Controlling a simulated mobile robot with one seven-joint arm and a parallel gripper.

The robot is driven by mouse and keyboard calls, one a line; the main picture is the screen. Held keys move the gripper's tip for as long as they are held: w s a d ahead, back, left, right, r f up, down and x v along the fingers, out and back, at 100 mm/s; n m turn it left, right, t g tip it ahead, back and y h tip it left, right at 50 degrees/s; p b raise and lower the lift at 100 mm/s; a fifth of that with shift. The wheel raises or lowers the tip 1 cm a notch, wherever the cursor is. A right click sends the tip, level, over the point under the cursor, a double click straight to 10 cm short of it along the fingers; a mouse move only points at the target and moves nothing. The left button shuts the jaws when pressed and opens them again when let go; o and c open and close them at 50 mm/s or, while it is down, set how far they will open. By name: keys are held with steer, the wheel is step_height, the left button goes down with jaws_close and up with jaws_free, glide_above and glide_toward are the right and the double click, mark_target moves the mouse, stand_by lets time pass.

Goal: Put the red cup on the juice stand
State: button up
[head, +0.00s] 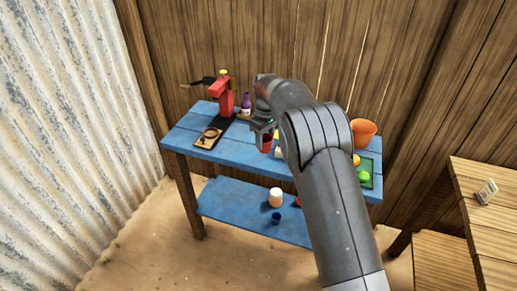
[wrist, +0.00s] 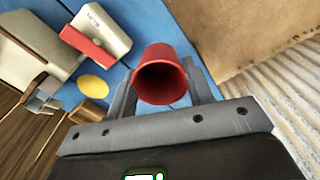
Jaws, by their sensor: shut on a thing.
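My gripper (head: 262,126) is shut on the red cup (head: 266,146), over the middle of the blue table. In the wrist view the red cup (wrist: 160,72) sits between the two fingers, its open mouth facing the camera, and it looks empty. The cup's height above the table is hard to tell. A red press-like stand (head: 226,98) with a black lever and dark base (head: 218,123) stands at the table's left, apart from the cup. It looks like the juice stand. My arm hides part of the table's middle and right.
The blue table (head: 179,139) also holds a purple bottle (head: 246,102), a small wooden board (head: 205,142) with a round brown item, an orange bucket (head: 363,130) and a green tray (head: 377,172) with fruit. Cups stand on the lower shelf (head: 235,212). A plank wall (head: 300,45) is behind.

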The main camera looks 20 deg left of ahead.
steer(key=a+f, duration=0.1)
steer(key=a, duration=0.2)
steer(key=shift+f, duration=2.35)
steer(key=shift+f, duration=0.1)
steer(key=o, duration=1)
steer(key=shift+c, duration=0.2)
step_height(320, 180, up, 12)
steer(key=shift+r, duration=0.15)
